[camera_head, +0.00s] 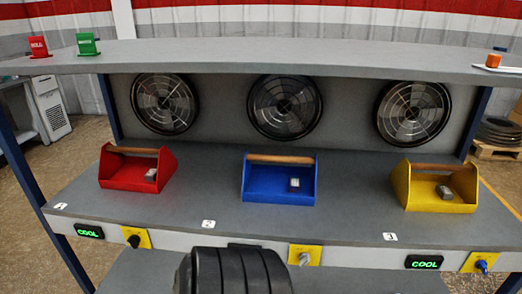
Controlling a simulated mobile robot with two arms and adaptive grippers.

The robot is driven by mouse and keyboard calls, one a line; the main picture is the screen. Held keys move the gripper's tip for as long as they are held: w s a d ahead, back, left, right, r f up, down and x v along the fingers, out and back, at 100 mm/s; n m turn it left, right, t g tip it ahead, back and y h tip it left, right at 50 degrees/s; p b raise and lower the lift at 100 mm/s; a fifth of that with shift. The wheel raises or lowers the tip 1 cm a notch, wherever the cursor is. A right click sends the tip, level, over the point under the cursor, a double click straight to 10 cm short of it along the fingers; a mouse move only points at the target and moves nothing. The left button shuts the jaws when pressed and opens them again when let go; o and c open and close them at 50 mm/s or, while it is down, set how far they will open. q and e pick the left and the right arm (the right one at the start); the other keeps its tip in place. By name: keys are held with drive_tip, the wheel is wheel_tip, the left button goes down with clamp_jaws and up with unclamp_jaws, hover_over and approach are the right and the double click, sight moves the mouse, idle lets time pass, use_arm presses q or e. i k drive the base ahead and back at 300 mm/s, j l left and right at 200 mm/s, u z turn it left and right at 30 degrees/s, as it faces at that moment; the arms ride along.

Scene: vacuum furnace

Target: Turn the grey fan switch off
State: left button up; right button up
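The grey fan switch (304,259) is a grey knob on a yellow plate (316,252), set in the bench's front edge near the middle. Its exact turn is too small to tell. Left of it, a dark ribbed shape hides most of the area where a display could sit, so no reading shows there. The middle fan (285,107) is on the back panel behind the blue box; a still picture does not show whether it spins. Neither of my grippers shows in the head view.
A black switch (134,241) and a blue switch (481,266) sit on yellow plates, beside green COOL displays (89,231) (423,262). Red (122,176), blue (270,192) and yellow (435,200) boxes stand on the bench. A shelf (300,58) overhangs the back.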

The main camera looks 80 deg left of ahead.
sight(304, 258)
drive_tip(key=u, duration=2)
